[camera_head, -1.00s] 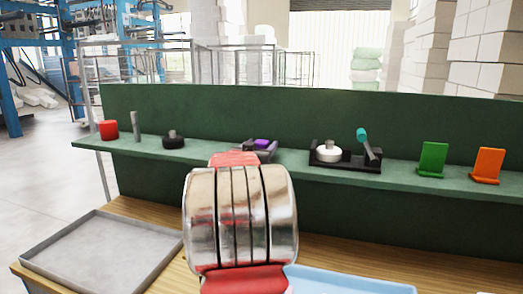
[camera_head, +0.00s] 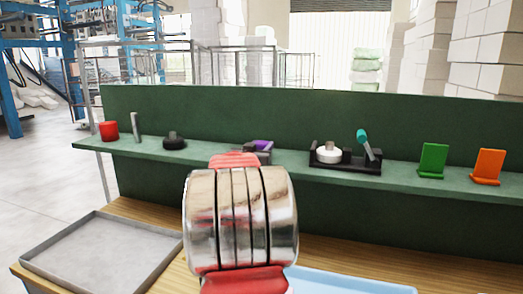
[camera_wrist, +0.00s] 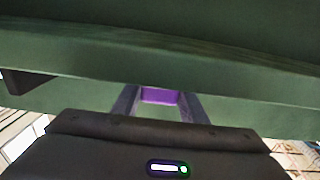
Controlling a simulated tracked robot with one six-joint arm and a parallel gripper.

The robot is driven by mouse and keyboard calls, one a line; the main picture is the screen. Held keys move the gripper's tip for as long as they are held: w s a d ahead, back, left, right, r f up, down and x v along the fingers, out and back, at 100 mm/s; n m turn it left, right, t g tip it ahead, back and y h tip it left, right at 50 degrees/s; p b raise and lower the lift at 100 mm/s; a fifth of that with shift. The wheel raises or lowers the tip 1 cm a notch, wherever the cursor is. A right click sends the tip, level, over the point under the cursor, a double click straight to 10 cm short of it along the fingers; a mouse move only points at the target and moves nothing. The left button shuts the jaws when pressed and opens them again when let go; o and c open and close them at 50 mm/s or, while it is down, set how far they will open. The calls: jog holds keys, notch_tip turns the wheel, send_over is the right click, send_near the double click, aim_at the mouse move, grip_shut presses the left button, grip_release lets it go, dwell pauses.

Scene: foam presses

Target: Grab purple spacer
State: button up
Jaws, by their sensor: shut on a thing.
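The purple spacer (camera_head: 262,146) is on the green shelf, left of the middle, in the head view, partly hidden by my arm and the dark gripper (camera_head: 254,151). In the wrist view the purple spacer (camera_wrist: 159,96) sits between the two fingers of my gripper (camera_wrist: 159,100), which are shut on it. The lower parts of the spacer and its contact with the shelf are hidden.
The green shelf (camera_head: 400,176) holds a red cylinder (camera_head: 109,131), a grey pin, a black knobbed part (camera_head: 174,142), a black fixture (camera_head: 345,168), and green (camera_head: 432,160) and orange (camera_head: 488,166) stands. A grey tray (camera_head: 100,250) and a light blue tray (camera_head: 350,284) lie below.

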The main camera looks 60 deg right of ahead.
aim_at(261, 142)
jog(key=shift+r, duration=0.1)
notch_tip(261, 142, up, 10)
jog(key=shift+f, duration=0.1)
dwell(0.4)
dwell(0.5)
